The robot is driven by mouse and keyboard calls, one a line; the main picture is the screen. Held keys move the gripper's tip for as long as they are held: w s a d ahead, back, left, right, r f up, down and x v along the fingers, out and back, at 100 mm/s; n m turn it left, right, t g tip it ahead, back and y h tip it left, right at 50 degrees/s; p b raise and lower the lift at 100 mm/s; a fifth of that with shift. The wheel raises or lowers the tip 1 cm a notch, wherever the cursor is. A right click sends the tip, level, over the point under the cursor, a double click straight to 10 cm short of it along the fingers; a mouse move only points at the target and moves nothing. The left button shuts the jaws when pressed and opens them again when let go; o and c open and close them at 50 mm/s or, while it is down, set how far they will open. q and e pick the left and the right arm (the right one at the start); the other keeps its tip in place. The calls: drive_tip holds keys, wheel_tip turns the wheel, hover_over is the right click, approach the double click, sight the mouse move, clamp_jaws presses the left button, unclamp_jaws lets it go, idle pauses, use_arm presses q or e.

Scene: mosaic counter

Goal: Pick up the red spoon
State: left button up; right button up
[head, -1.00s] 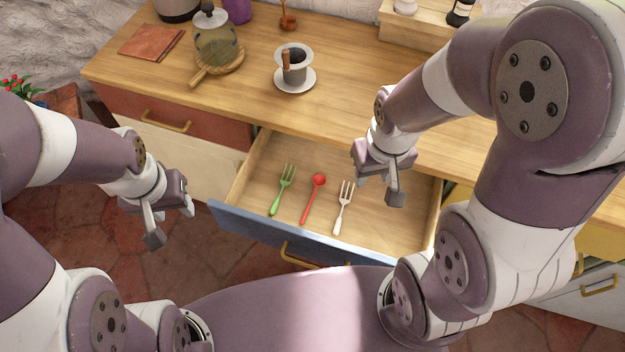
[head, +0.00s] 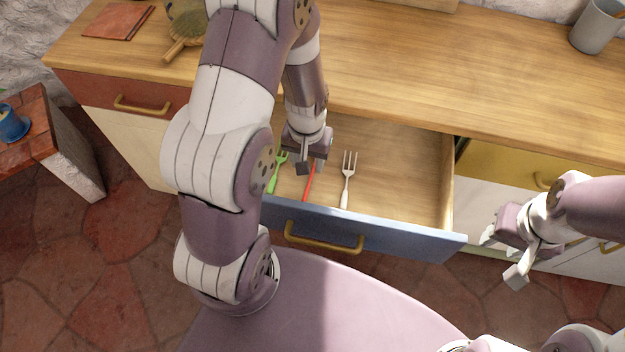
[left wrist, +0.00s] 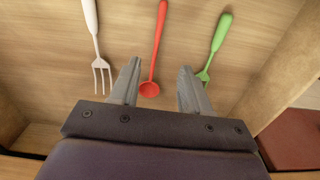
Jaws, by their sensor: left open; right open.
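The red spoon (head: 309,182) lies in the open drawer (head: 410,190) between a green fork (head: 273,183) and a white fork (head: 346,180). My left gripper (head: 311,166) is over the drawer and hides the spoon's bowl in the head view. In the left wrist view, the spoon's bowl (left wrist: 150,89) shows between the two spread fingers of my left gripper (left wrist: 160,85). The fingers are open, and I cannot tell how high they are above the spoon. My right gripper (head: 505,255) is open and empty, to the right of the drawer.
The green fork (left wrist: 220,38) and white fork (left wrist: 96,45) lie close on either side of the left fingers. The drawer's side wall (left wrist: 278,70) is near. The wooden counter (head: 430,70) overhangs behind. A stool (head: 60,150) stands far left.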

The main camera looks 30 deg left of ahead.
sight(311, 176)
use_arm(q)
drive_tip(key=f, duration=0.3)
drive_tip(key=f+b, duration=0.1)
drive_tip(key=f, duration=0.1)
drive_tip(key=shift+w+d+f, duration=0.2)
drive_tip(key=shift+d, duration=0.1)
clamp_jaws()
drive_tip(key=shift+r, duration=0.1)
